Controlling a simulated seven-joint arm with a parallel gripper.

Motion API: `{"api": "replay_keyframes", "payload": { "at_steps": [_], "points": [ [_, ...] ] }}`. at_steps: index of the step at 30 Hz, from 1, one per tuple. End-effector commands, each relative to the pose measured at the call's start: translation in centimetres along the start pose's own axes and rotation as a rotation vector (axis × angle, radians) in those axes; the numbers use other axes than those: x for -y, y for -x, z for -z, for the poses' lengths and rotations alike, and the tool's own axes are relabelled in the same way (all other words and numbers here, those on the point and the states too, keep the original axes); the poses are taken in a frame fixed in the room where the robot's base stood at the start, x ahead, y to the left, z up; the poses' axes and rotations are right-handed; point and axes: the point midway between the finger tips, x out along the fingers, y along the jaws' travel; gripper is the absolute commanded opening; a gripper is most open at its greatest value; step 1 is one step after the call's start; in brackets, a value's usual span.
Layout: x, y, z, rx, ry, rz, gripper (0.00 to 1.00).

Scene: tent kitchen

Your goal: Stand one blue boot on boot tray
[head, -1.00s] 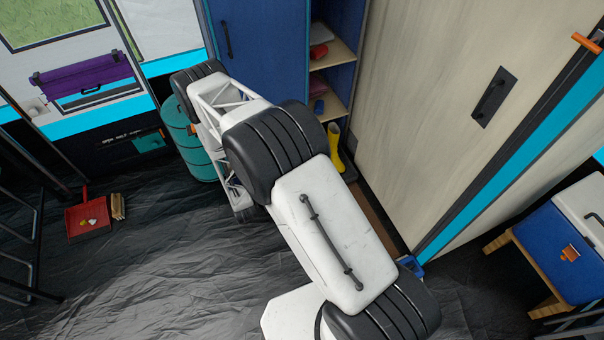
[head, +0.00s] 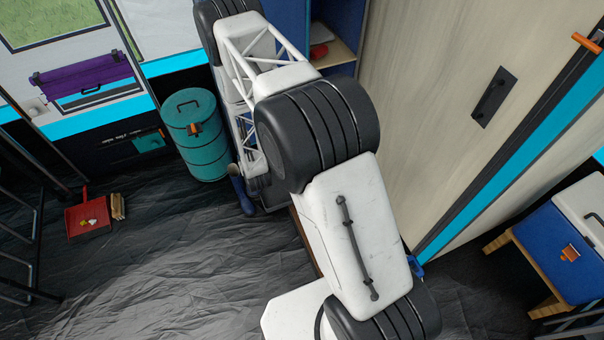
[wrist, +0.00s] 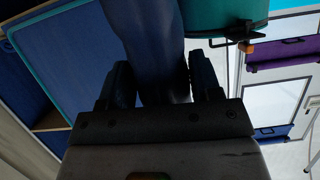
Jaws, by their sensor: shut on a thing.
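A dark blue boot (head: 244,193) shows beside the lower end of my arm in the head view, just right of the teal canister. In the wrist view, the blue boot (wrist: 150,45) fills the space between the two fingers of my gripper (wrist: 162,85). The fingers are shut on it. In the head view my arm hides most of my gripper. I cannot tell whether the boot touches the floor. I cannot make out the boot tray; my arm covers the floor in front of the blue cabinet.
The teal canister (head: 196,140) stands close left of the boot. The blue cabinet (head: 338,22) with open shelves and a pale door panel (head: 435,110) are behind and right of my arm. A red dustpan (head: 88,218) lies at left. The dark floor (head: 170,270) in front is clear.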

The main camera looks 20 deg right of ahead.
Motion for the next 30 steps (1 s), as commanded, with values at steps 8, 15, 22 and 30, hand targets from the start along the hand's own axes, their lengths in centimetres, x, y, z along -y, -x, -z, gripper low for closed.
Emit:
{"api": "replay_keyframes", "payload": {
  "at_steps": [8, 15, 22, 30],
  "points": [
    [-3.3, 1.4, 4.6, -0.006, 0.006, 0.006, 0.06],
    [-6.7, 1.2, 6.8, -0.006, 0.025, 0.041, 0.06],
    [-9.7, -1.3, 5.8, -0.004, 0.055, 0.103, 0.06],
    [-12.1, -4.3, 3.4, -0.003, 0.084, 0.169, 0.06]
  ]
}}
